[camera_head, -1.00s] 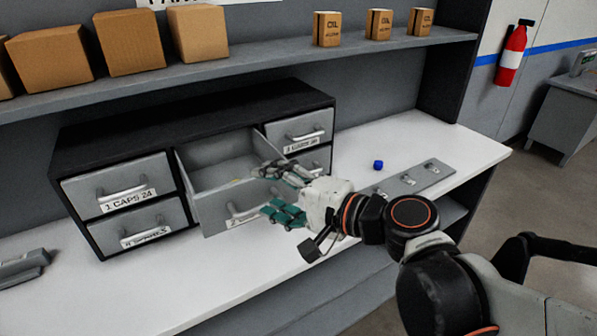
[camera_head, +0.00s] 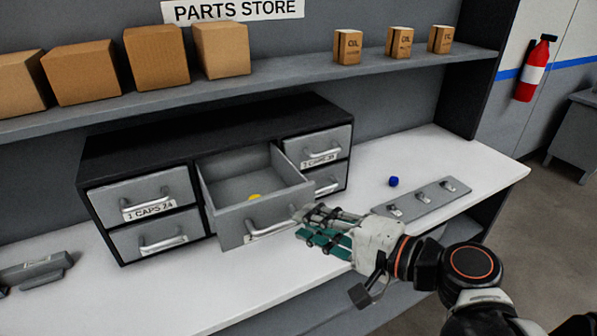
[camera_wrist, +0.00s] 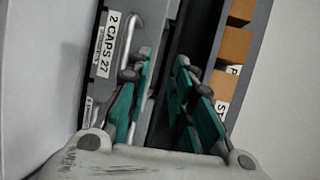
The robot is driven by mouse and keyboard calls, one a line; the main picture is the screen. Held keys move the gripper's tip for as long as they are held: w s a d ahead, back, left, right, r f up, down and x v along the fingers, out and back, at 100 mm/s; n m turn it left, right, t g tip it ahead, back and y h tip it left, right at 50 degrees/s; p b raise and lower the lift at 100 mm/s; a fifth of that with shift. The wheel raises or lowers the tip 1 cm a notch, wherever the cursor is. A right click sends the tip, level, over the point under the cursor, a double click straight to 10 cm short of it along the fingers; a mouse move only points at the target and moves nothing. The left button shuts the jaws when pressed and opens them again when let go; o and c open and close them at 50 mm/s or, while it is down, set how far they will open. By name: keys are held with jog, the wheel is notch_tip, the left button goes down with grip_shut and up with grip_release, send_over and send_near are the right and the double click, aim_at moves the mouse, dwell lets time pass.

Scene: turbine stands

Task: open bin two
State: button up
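Bin two is the middle drawer (camera_head: 235,226) of the dark cabinet (camera_head: 200,140). It is pulled out, with its grey inside showing and a small yellow thing (camera_head: 254,196) on its floor. Its silver handle (camera_head: 272,231) is on the front. In the wrist view the drawer front carries the label "2 CAPS 27" (camera_wrist: 107,45), with the handle (camera_wrist: 127,38) beside it. My gripper (camera_head: 307,222) is at the right end of the drawer front. Its green-padded fingers (camera_wrist: 161,62) are apart with nothing seen held between them. Whether a finger touches the drawer cannot be told.
Closed drawers flank bin two, "1 CAPS 24" (camera_head: 145,196) at left and another (camera_head: 318,150) at right. A blue piece (camera_head: 393,181) and a grey plate with hooks (camera_head: 425,203) lie on the white bench right of the cabinet. A shelf (camera_head: 290,75) with boxes runs above.

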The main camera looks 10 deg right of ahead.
jog(key=shift+p+v, duration=1)
jog(key=shift+v, duration=1.25)
jog(key=shift+f, duration=0.15)
